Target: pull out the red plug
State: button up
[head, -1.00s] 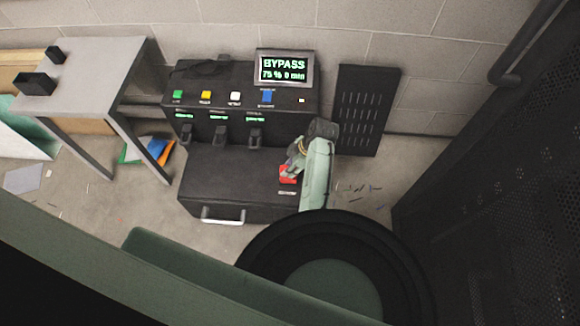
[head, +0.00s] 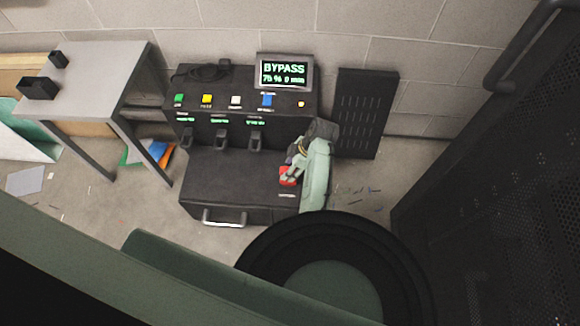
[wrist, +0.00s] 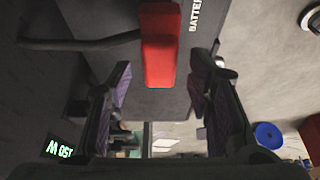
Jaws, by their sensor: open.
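The red plug (head: 287,176) is at the right end of the low dark box in the head view, partly covered by my gripper (head: 293,168). In the wrist view the red plug (wrist: 160,50) is a long red block at top centre, against a dark surface with part of the word "BATTERY" beside it. My gripper (wrist: 161,72) is open, with one finger on each side of the plug's near end in the picture. I see gaps between the fingers and the red sides. I cannot tell how deep the plug sits.
The dark cabinet has a screen (head: 285,72) reading BYPASS, 75 % and 0 min. Green, yellow, white and blue buttons line its top. A slotted dark panel (head: 366,112) leans at the wall. A grey table (head: 95,75) stands left. A dark mesh wall (head: 500,220) bounds the right.

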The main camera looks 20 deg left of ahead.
jog(key=v, duration=1.2)
